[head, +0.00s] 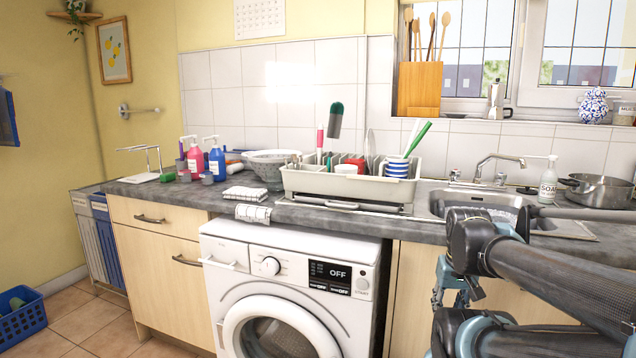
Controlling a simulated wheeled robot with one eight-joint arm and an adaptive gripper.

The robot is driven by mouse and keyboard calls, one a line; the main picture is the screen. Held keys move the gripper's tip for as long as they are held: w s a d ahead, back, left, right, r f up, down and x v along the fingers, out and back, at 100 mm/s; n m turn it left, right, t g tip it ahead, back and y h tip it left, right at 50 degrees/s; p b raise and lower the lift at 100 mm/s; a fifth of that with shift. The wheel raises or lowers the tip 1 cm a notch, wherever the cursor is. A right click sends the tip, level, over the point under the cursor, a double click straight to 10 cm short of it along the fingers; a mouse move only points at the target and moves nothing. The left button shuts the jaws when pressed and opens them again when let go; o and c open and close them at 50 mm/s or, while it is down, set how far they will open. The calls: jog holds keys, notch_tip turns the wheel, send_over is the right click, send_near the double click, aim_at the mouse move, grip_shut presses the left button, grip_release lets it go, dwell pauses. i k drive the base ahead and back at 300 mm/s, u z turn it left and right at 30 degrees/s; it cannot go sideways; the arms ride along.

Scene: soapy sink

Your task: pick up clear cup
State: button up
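I cannot make out a clear cup in the head view. The dish rack (310,184) on the worktop holds several dishes, and a blue-and-white striped cup (397,168) stands at its right end. The sink (480,203) is right of the rack, and my arm hides part of its front and inside. My dark and teal arm reaches in from the right, in front of the sink. What seems to be my gripper (457,286) is low in front of the cabinet, partly covered by my arm links. Its fingers do not show clearly.
A soap bottle (548,180) and a metal pot (597,190) stand right of the sink. A grey bowl (268,168), folded cloths (246,194) and pump bottles (216,160) are on the left worktop. The washing machine (290,290) is under the counter.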

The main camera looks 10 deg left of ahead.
aim_at(274, 183)
jog(key=z, duration=2)
jog(key=k, duration=2.45)
jog(key=u, duration=1.65)
jog(key=i, duration=0.65)
jog(key=u, duration=0.05)
